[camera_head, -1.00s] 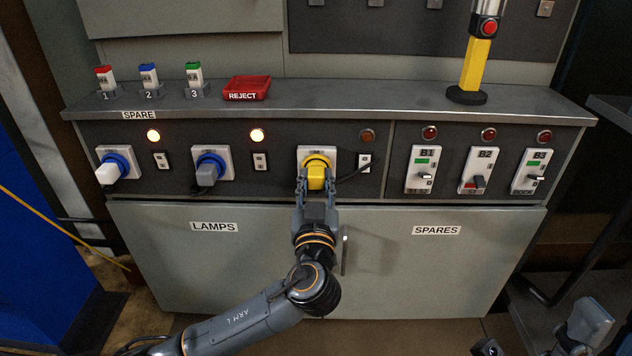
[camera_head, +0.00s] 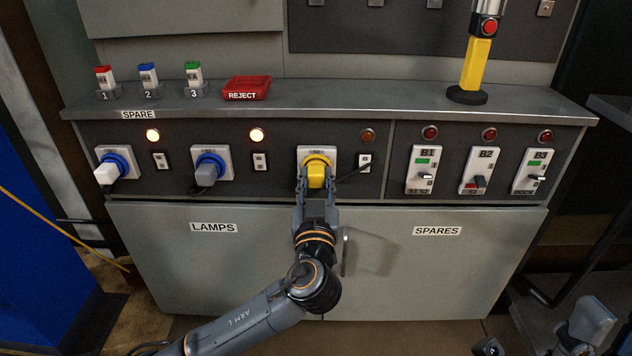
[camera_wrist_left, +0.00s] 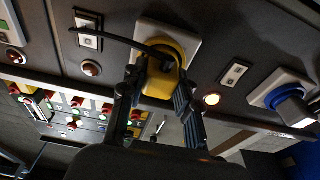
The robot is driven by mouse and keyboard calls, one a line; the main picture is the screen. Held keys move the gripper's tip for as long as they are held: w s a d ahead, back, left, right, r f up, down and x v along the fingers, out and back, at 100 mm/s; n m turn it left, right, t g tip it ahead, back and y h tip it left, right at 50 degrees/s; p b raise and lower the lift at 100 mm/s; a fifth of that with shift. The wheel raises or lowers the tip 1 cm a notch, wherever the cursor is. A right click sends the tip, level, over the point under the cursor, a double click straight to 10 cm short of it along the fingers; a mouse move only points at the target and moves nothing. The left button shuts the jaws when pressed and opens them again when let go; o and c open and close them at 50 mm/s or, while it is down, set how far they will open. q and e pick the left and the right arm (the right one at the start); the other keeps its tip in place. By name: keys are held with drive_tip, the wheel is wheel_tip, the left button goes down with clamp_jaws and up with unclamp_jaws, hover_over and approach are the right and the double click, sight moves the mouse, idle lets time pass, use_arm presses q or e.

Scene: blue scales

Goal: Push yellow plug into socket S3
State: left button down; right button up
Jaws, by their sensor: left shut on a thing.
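The yellow plug (camera_head: 316,177) is at the third socket (camera_head: 318,153) from the left, a pale plate with a yellow ring; its label is too small to read. My left gripper (camera_head: 316,187) is shut on the plug's body from below and in front. In the left wrist view the yellow plug (camera_wrist_left: 161,80) sits between the two fingers (camera_wrist_left: 158,100), against the socket plate (camera_wrist_left: 190,42). A dark cable runs from the plug to the side. How deep the plug sits is hidden.
A white plug (camera_head: 106,174) and a grey plug (camera_head: 207,175) sit in blue-ringed sockets to the left. The lamp (camera_head: 367,136) by the third socket is dim; two left lamps glow. Breakers (camera_head: 421,168) are to the right. A red reject tray (camera_head: 247,88) stands on the ledge.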

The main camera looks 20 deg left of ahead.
use_arm(q)
drive_tip(key=c, duration=0.9)
unclamp_jaws()
drive_tip(key=shift+s+d+f, duration=0.1)
drive_tip(key=shift+s, duration=0.15)
drive_tip(key=v, duration=1.1)
drive_tip(key=shift+s, duration=0.15)
drive_tip(key=shift+d, duration=0.1)
